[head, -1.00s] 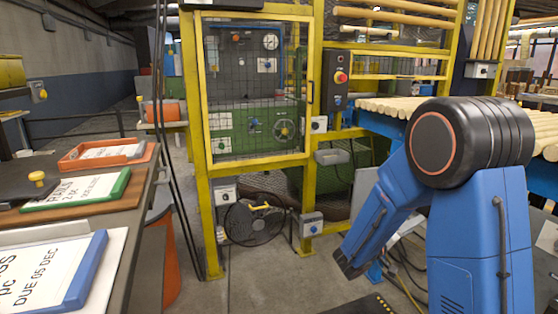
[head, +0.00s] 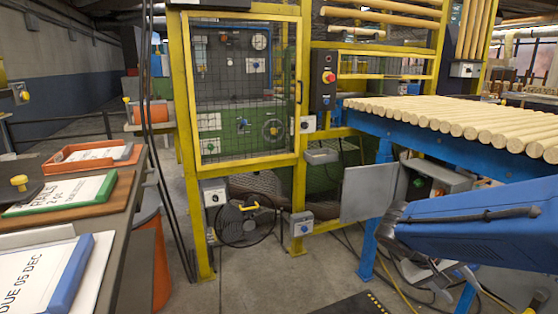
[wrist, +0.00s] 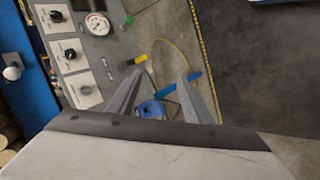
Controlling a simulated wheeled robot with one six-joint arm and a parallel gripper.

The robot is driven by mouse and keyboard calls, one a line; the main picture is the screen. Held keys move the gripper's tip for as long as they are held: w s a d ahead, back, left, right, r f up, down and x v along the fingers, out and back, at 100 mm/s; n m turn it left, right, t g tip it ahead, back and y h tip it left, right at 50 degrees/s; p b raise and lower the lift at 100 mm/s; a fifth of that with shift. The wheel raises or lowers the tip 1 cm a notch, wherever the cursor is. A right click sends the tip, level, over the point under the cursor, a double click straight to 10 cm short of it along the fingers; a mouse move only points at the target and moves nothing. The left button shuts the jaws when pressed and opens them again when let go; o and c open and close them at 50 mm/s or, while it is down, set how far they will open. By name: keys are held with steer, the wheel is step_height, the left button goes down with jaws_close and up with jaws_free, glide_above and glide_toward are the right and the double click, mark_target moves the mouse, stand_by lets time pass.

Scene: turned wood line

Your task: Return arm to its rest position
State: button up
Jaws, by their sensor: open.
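My blue arm (head: 480,230) reaches in from the right edge of the head view, low beside the blue roller table. Beyond the fingers lie the floor and a blue object (wrist: 150,109), partly hidden.
A yellow mesh guard (head: 245,90) stands ahead, with a fan (head: 246,218) at its foot. Wooden rods (head: 470,118) lie on the blue table (head: 440,145) at right. A bench with trays (head: 95,157) stands at left.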

steer(key=s+a+r+n+t+y, duration=0.1)
steer(key=s+a+t+y, duration=0.1)
steer(key=s+a+y, duration=0.2)
steer(key=s+a+r+n+t+y, duration=0.1)
steer(key=s+a+t+y, duration=0.2)
steer(key=a, duration=0.8)
steer(key=shift+s+a+n+y, duration=0.25)
steer(key=shift+s+y, duration=0.35)
steer(key=shift+y, duration=0.4)
steer(key=shift+d, duration=0.1)
